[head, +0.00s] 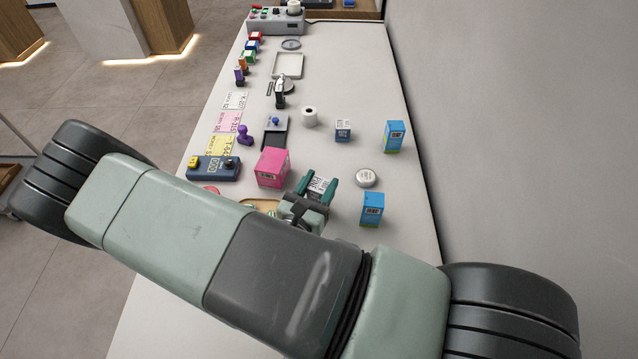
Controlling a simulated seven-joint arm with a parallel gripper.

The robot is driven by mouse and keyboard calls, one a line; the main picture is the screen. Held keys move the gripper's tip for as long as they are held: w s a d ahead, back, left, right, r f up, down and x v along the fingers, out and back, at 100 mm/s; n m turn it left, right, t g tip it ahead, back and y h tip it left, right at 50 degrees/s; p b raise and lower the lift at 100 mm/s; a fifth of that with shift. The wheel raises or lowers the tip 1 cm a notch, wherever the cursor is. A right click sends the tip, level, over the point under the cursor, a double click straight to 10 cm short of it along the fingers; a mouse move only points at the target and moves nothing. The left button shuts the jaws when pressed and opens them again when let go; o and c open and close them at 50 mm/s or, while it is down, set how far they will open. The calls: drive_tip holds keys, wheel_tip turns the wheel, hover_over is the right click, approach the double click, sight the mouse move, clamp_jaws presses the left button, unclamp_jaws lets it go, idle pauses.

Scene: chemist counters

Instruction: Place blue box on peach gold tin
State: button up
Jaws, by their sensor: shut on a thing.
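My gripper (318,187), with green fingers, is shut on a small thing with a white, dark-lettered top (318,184). Its sides are mostly hidden, so I cannot tell its colour. Several blue boxes stand apart from my gripper: a bright blue box (372,209) to its right, a taller one (395,136) farther back, and a small dark blue one (343,130) with a white top. A round, silvery-looking tin (367,177) lies right of my gripper; no peach gold shows clearly on it. A tan thing (262,204) is partly hidden behind my arm.
A pink box (271,167) stands just left of my gripper. Behind are a navy device (213,168), a purple piece (244,135), a white roll (309,117), and coloured cards (229,121). A wall (510,130) borders the counter's right side. Bare counter (340,155) lies beyond my gripper.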

drive_tip(key=shift+f, duration=0.15)
drive_tip(key=o, duration=1.2)
drive_tip(key=shift+r, duration=0.2)
drive_tip(key=v, duration=1.2)
